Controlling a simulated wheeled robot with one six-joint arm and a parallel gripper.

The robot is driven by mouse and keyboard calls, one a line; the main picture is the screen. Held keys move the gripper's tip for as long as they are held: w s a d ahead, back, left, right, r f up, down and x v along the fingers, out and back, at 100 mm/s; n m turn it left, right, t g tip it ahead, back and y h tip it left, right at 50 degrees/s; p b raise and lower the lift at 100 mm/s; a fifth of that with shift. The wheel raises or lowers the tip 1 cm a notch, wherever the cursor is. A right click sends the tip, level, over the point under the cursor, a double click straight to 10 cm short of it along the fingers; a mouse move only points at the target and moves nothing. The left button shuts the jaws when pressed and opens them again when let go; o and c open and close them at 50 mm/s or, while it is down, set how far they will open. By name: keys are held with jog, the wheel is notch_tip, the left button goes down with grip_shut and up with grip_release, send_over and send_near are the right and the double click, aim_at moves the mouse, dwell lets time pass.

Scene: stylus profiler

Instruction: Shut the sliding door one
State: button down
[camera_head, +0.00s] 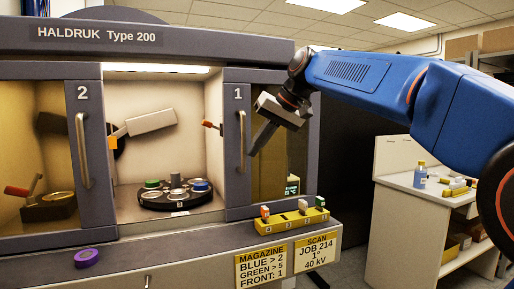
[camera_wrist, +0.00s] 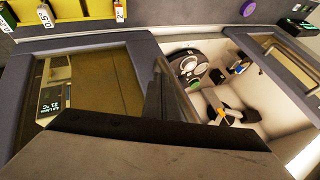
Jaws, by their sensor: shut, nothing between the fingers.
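The sliding door one (camera_head: 236,190) is a grey framed panel with a dark window and a vertical bar handle (camera_head: 242,134). It stands to the right of the open middle bay of the machine. In the wrist view the door (camera_wrist: 130,62) fills the left side, and the opening shows to its right. My gripper (camera_head: 254,150) is shut and empty, its fingertips just right of the handle in the head view. In the wrist view the dark fingers (camera_wrist: 160,90) overlap the door's edge beside the opening. I cannot tell whether they touch the handle.
Inside the bay is a round dark sample carousel (camera_head: 176,194). Sliding door two (camera_head: 90,150) stands at the left. A yellow magazine rack (camera_head: 291,222) and a purple ring (camera_head: 87,258) are on the front ledge. A white side bench (camera_head: 400,182) stands at the right.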

jog(key=s+a, duration=0.3)
jog(key=a, duration=0.7)
jog(key=s+a, duration=0.3)
jog(key=a, duration=0.7)
jog(key=s+a, duration=0.3)
jog(key=a, duration=0.7)
jog(key=shift+s, duration=0.35)
